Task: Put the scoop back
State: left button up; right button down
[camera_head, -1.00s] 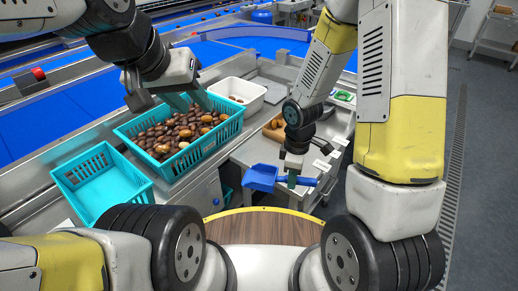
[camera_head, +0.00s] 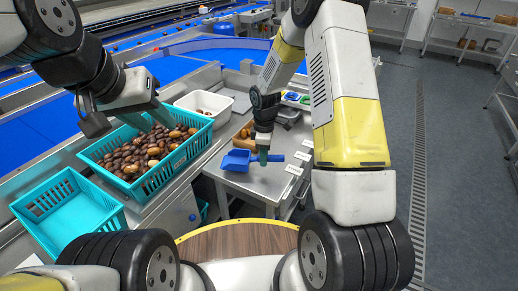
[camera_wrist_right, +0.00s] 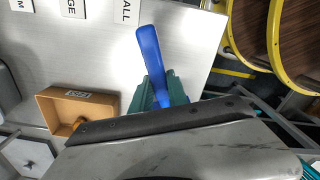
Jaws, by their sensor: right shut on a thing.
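The blue scoop (camera_head: 236,160) is held by my right gripper (camera_head: 263,157) over the steel side table (camera_head: 257,187). Its pan points left and its handle sticks out to the right in the head view. The handle also shows in the right wrist view (camera_wrist_right: 149,48), between the green fingers, which are shut on it. I cannot tell whether the scoop touches the table. My left gripper (camera_head: 148,118) is open and empty, with its teal fingers above the teal crate of dates (camera_head: 142,190).
An empty teal crate (camera_head: 93,231) stands at the left. A white tub (camera_head: 222,106) with a few dates is behind. A brown wooden box (camera_wrist_right: 106,100) sits on the side table near the scoop. White labels (camera_head: 293,169) lie along the table's right edge. The front of the table is clear.

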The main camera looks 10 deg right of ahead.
jog(key=shift+s+f, duration=0.1)
jog(key=shift+f, duration=1.6)
jog(key=shift+f, duration=0.1)
jog(key=c, duration=1.3)
grip_release()
notch_tip(320, 180, up, 12)
jog(key=shift+f, duration=0.1)
jog(key=s+d+r+m+t, duration=0.1)
jog(key=s+d+r+m, duration=0.2)
jog(key=r, duration=0.5)
jog(key=s+r+m+t, duration=0.2)
jog(key=s+r+m, duration=0.3)
jog(key=r, duration=0.4)
jog(key=s+r+m+t+y, duration=0.1)
jog(key=s+r+m, duration=0.2)
jog(key=s, duration=0.5)
jog(key=s+d+r+m+t+y, duration=0.1)
jog(key=s+r+m+t, duration=0.1)
jog(key=s+r, duration=0.3)
jog(key=shift+s+m, duration=0.9)
jog(key=shift+s, duration=0.7)
